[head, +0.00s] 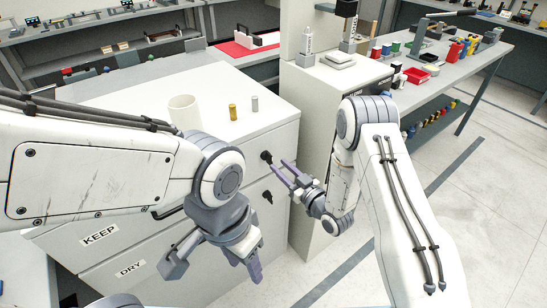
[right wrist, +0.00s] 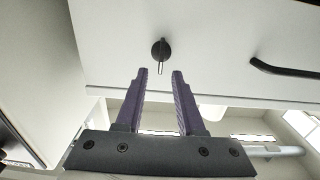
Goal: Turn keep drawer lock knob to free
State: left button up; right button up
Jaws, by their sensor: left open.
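The white drawer cabinet (head: 225,150) carries two dark knobs at the right side of its front, an upper knob (head: 266,157) and a lower knob (head: 267,196). A KEEP label (head: 98,234) is on one drawer front. My right gripper (head: 283,172) is open and empty, its purple fingers pointing at the cabinet near the upper knob. In the right wrist view, a black knob (right wrist: 161,48) with a pale pointer lies just beyond and between the open fingertips (right wrist: 160,71), apart from them. My left gripper (head: 212,265) is open and empty in front of the lower drawers.
A white cup (head: 184,112), a brass cylinder (head: 232,112) and a grey cylinder (head: 254,104) stand on the cabinet top. A dark drawer handle (right wrist: 283,69) is right of the knob in the wrist view. A DRY label (head: 130,269) sits lower. Floor at the right is clear.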

aim_at(268, 158)
jog(key=x, duration=0.5)
jog(key=shift+p, duration=0.35)
